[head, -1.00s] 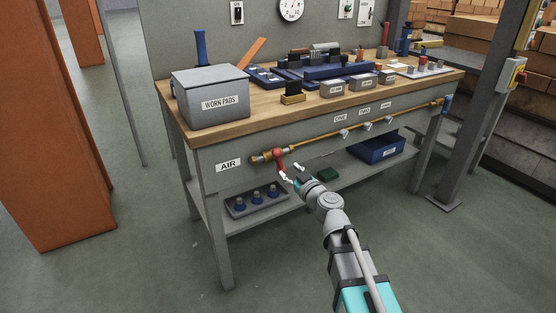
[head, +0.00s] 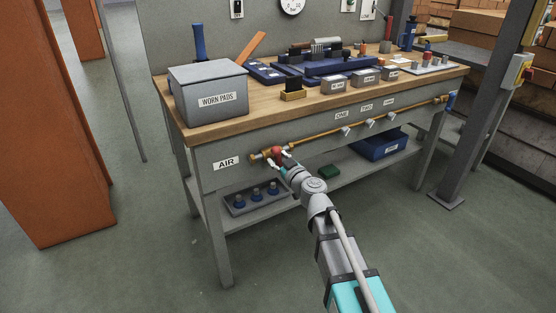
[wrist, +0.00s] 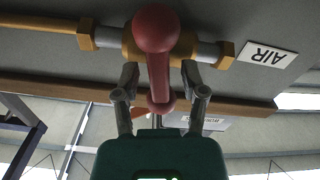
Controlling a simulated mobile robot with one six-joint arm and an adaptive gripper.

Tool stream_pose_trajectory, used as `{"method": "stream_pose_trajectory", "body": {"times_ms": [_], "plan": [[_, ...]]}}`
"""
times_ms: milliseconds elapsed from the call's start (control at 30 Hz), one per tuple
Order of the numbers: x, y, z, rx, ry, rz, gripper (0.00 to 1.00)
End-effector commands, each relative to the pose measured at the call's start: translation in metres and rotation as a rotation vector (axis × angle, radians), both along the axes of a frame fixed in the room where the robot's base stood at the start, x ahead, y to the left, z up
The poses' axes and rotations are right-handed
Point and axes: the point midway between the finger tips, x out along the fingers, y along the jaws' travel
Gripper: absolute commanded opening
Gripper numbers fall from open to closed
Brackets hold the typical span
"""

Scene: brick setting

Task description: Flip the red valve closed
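The red valve (head: 277,151) sits on the brass air pipe (head: 316,137) along the bench front, right of the AIR label (head: 226,162). In the wrist view its red handle (wrist: 158,66) has a round knob and runs lengthwise between the fingers, across the pipe's direction. My gripper (head: 281,160) is at the valve. In the wrist view my gripper (wrist: 160,75) is open, one finger on each side of the handle, with small gaps visible. In the head view the gripper partly hides the handle.
A grey WORN PADS box (head: 209,95) stands on the bench top above. Small taps (head: 345,131) sit along the pipe to the right. A tray with blue-based parts (head: 254,197) and a blue bin (head: 380,146) are on the lower shelf. The floor in front is clear.

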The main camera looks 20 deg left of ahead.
Motion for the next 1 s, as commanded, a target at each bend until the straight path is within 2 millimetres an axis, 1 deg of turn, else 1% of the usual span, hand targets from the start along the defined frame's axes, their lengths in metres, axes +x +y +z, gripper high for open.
{"method": "stream_pose_trajectory", "body": {"times_ms": [33, 167, 200, 233, 267, 567, 1000], "plan": [[-0.0002, 0.0002, 0.0000, 0.000, 0.000, 0.000, 0.40], [-0.0004, 0.0003, 0.0000, 0.000, 0.000, 0.001, 0.16], [-0.0005, 0.0006, 0.0000, 0.000, 0.000, 0.001, 0.09], [-0.0005, 0.0006, 0.0000, 0.000, 0.000, 0.001, 0.03], [-0.0005, 0.0007, 0.0000, 0.000, 0.000, 0.001, 0.00], [-0.0008, 0.0013, 0.0001, 0.012, 0.013, 0.002, 0.00], [-0.0004, 0.0014, 0.0001, 0.151, 0.175, 0.004, 0.00]]}}
